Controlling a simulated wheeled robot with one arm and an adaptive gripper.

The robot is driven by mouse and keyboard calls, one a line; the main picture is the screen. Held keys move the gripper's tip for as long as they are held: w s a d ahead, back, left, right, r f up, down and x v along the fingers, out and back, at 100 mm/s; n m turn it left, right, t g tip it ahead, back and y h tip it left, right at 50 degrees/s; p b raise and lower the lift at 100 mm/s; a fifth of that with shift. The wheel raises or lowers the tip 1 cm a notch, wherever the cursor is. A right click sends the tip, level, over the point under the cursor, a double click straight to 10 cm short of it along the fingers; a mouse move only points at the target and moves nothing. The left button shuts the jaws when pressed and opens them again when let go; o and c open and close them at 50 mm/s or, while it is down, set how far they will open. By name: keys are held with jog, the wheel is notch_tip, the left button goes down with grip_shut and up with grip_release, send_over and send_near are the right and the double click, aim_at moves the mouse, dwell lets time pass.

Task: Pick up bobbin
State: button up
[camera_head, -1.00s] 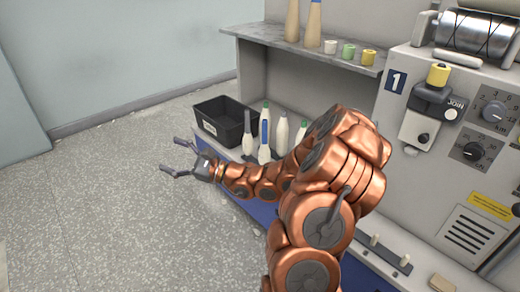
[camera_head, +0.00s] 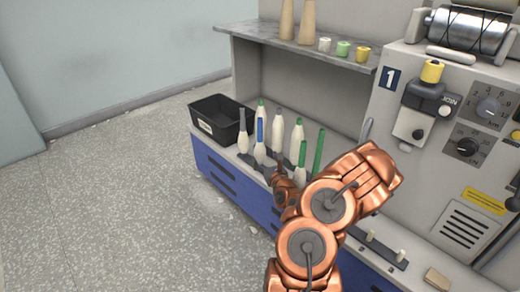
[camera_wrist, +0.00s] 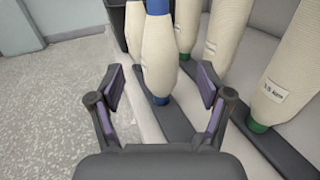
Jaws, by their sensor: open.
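Several cream bobbins stand upright on dark strips on the bench, with grey, blue or green tips. In the head view, a blue-tipped bobbin (camera_head: 260,153) stands at the front, beside a grey-tipped bobbin (camera_head: 243,142). A green-tipped bobbin (camera_head: 297,136) stands farther right. In the wrist view, my gripper (camera_wrist: 161,92) is open and empty. A bobbin with a blue base (camera_wrist: 157,55) stands just beyond the gap between its fingers, apart from them. A bobbin with a green base (camera_wrist: 283,70) is to the right.
A black bin (camera_head: 218,108) sits at the bench's left end. A shelf (camera_head: 262,32) overhangs the bobbins, carrying cones and small spools. A grey machine panel (camera_head: 440,150) with dials stands to the right. The speckled floor (camera_head: 90,210) at left is clear.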

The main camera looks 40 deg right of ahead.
aim_at(262, 154)
jog(key=b+x, duration=0.2)
jog(key=x, duration=0.3)
jog(key=shift+a+f, duration=0.1)
jog(key=shift+w+b, duration=0.35)
jog(key=c, duration=1.3)
jog(key=shift+r, duration=0.25)
